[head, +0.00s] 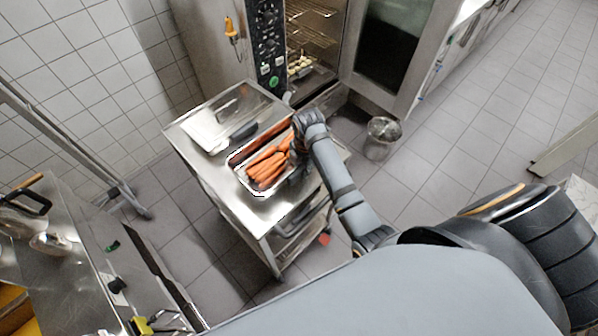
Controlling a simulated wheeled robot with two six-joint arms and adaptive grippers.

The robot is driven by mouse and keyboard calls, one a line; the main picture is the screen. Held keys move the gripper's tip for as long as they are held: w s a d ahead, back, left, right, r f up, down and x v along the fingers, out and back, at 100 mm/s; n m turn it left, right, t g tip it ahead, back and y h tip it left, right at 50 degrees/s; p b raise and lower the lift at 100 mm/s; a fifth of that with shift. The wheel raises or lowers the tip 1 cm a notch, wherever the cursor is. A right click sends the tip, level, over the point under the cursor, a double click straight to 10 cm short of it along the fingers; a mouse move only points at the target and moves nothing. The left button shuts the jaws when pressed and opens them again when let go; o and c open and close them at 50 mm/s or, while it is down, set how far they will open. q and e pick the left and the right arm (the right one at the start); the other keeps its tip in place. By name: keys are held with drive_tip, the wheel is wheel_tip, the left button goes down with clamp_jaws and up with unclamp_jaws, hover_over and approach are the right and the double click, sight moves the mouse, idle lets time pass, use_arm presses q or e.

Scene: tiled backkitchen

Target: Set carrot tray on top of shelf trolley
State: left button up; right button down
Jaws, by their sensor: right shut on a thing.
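The carrot tray (241,181) is a shallow steel pan filled with orange carrots (266,167). It is over the steel top of the shelf trolley (217,178), towards its right side. I cannot tell whether it rests on the top or is just above it. My right gripper (295,160) is shut on the right edge of the carrot tray. The arm hides part of the fingers and the tray's right end. My left gripper is not in view.
An open oven (312,45) stands behind the trolley. A waste bin (381,137) stands on the floor to the right. A steel counter (75,255) is at lower left.

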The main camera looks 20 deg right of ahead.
drive_tip(key=shift+w+a+f, duration=0.2)
drive_tip(key=shift+a+f, duration=0.25)
drive_tip(key=shift+a, duration=0.1)
wheel_tip(320, 180, down, 3)
drive_tip(key=shift+r+p, duration=0.1)
drive_tip(key=shift+p, duration=0.85)
drive_tip(key=shift+f, duration=0.2)
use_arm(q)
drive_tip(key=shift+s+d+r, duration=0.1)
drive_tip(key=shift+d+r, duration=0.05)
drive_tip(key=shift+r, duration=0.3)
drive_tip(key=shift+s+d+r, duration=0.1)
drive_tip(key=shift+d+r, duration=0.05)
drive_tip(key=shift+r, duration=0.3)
use_arm(e)
drive_tip(key=c, duration=1.1)
unclamp_jaws()
drive_tip(key=shift+s, duration=0.1)
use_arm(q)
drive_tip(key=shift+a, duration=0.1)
